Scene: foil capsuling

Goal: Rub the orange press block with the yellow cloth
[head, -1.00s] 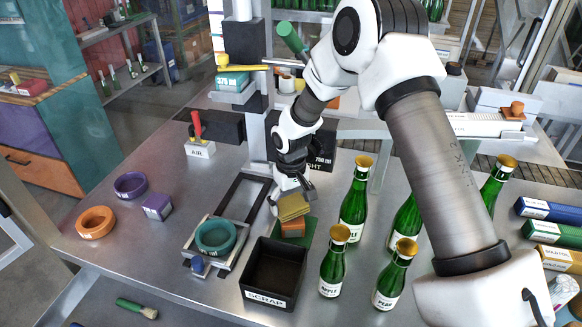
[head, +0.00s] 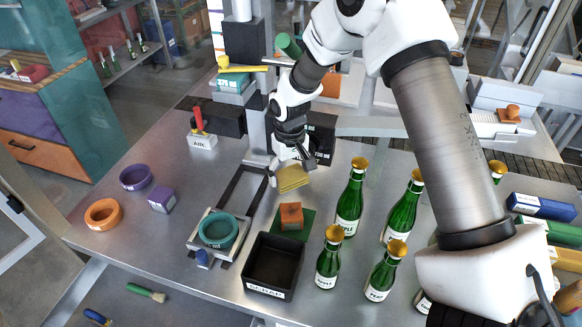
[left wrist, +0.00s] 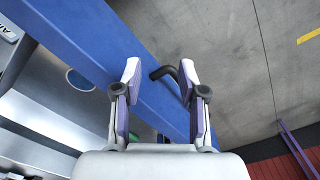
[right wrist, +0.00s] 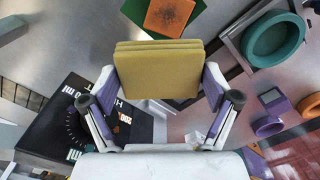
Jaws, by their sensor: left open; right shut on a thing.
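The orange press block (head: 291,215) sits on a green mat (head: 304,233) behind the black scrap bin. Its top has a dark speckled patch, clear in the right wrist view (right wrist: 170,14). My right gripper (head: 287,166) is shut on the folded yellow cloth (head: 292,178); the cloth also shows between the fingers in the right wrist view (right wrist: 158,70). The cloth is behind the block and apart from it. My left gripper (left wrist: 160,85) is open and empty in the left wrist view, over a blue beam and grey floor. It is not in the head view.
The black scrap bin (head: 252,284) stands in front of the block. Several green bottles (head: 350,205) stand to its right. A teal ring (head: 235,240) in a metal fixture is to its left, with orange (head: 103,226) and purple (head: 135,168) rings farther left.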

